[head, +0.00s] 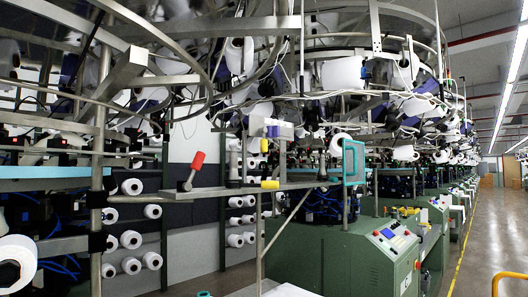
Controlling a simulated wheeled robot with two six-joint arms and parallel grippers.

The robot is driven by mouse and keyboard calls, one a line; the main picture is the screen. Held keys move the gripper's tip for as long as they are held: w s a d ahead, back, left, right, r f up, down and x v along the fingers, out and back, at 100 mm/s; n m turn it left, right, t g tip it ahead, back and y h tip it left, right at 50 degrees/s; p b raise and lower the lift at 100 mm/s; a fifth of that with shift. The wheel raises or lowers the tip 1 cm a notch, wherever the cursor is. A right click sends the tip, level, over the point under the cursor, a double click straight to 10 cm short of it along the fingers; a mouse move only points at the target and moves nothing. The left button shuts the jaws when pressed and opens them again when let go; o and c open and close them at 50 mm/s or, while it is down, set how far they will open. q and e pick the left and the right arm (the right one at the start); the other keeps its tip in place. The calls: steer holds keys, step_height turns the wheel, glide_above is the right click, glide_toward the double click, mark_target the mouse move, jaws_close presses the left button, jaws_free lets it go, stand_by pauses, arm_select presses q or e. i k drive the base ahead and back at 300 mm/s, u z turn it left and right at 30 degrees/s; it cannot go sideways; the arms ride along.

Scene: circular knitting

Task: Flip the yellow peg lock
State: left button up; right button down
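Neither of my grippers shows in the head view. A yellow cylindrical piece (270,184) lies sideways at a grey metal rail (225,190) near the middle of the picture. A second, smaller yellow piece (264,146) sits higher, just below a whitish box. I cannot tell for sure which of the two is the yellow peg lock. A red-ended lever (197,161) stands tilted on the same rail to the left, its red end up. A dark upright peg (234,165) stands on the rail between the red lever and the lower yellow piece.
A teal frame (353,162) stands at the rail's right end. A green machine cabinet (345,255) with a control panel (393,238) is below right. Curved metal rings and white yarn cones (342,72) hang overhead.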

mark_target(265, 184)
steer(key=z, duration=0.05)
steer(key=k, duration=0.55)
steer(key=u, duration=0.8)
steer(key=i, duration=1)
steer(key=z, duration=0.5)
